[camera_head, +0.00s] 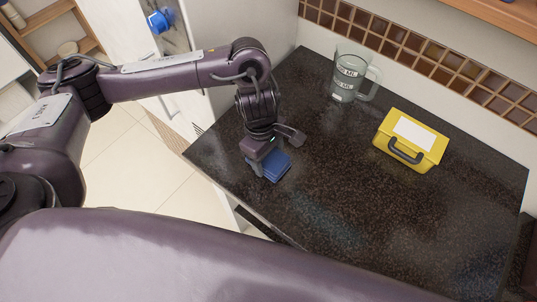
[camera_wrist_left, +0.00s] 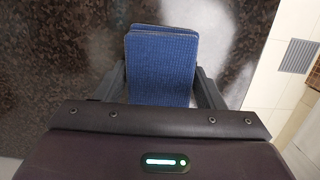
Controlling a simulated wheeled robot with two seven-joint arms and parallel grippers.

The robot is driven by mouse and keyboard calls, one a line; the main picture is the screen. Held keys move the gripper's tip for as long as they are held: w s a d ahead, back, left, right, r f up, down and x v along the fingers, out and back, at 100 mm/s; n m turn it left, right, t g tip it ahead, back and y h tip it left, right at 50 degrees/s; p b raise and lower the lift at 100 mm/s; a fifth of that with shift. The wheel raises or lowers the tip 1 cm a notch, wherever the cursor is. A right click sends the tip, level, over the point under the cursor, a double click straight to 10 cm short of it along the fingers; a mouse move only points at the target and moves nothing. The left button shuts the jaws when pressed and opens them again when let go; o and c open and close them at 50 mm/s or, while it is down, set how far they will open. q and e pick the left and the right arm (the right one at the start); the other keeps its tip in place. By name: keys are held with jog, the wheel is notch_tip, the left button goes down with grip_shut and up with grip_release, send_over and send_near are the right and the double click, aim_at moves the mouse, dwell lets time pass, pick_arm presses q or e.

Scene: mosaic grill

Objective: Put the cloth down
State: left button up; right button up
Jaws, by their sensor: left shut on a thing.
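The folded blue cloth (camera_head: 272,166) is at my left gripper (camera_head: 275,148), low over the dark countertop near its front left edge. In the left wrist view the cloth (camera_wrist_left: 161,62) lies between the two fingers of the left gripper (camera_wrist_left: 160,88), which is shut on it. I cannot tell whether the cloth touches the counter. My right gripper is not in view.
A clear measuring jug (camera_head: 350,76) stands at the back of the counter (camera_head: 340,215). A yellow box with a dark handle (camera_head: 410,139) sits to its right. The middle and front of the counter are clear. Tiled floor (camera_head: 120,165) lies beyond the left edge.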

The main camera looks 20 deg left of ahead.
pick_arm(q)
jog(key=shift+f+b, duration=0.2)
jog(key=shift+b, duration=0.1)
jog(key=o, duration=1)
jog(key=shift+r, duration=0.1)
jog(key=shift+o, duration=0.2)
jog(key=shift+r, duration=0.15)
jog(key=shift+r+p, duration=0.25)
jog(key=shift+p, duration=0.15)
notch_tip(320, 180, up, 11)
jog(key=a, duration=0.1)
jog(key=shift+w+a+r+p, duration=0.2)
jog(key=shift+w+a+p, duration=0.05)
jog(key=shift+a+p, duration=0.1)
